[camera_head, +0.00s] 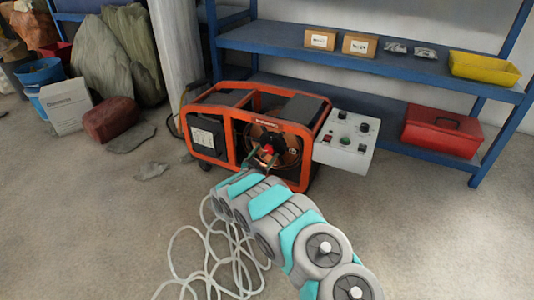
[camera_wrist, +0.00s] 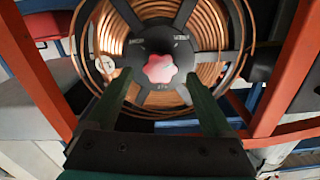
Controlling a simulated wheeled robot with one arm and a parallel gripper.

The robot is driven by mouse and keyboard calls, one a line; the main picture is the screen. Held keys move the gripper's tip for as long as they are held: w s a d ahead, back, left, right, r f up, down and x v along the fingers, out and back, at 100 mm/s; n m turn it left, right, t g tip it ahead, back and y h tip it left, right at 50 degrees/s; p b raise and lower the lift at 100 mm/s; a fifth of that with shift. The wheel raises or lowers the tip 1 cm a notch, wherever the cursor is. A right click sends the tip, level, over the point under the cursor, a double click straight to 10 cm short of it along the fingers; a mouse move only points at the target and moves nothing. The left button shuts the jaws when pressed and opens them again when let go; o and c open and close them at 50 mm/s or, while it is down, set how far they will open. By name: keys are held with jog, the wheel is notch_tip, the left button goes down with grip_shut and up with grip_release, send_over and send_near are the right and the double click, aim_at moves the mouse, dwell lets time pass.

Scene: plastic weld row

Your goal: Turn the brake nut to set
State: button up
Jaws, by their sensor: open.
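The brake nut (camera_wrist: 160,69) is a red, lobed knob at the hub of a spool wound with copper-coloured wire (camera_wrist: 208,40). A dark disc with small lettering surrounds it. My gripper (camera_wrist: 158,78) is open, with one dark green finger on each side of the nut in the wrist view. I cannot tell whether the fingers touch it. In the head view, my gripper (camera_head: 262,160) is at the spool's front, and the nut (camera_head: 267,149) shows as a small red spot there. The spool sits inside an orange-framed machine (camera_head: 310,160).
A grey control box (camera_head: 345,145) juts from the machine's right side. A blue shelf (camera_head: 300,47) with boxes and a yellow tray (camera_head: 484,68) stands behind. A red toolbox (camera_head: 443,130) sits on the lower shelf. A pale hose (camera_head: 185,262) lies coiled on the floor.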

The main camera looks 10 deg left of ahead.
jog(key=shift+x, duration=1)
jog(key=c, duration=1.4)
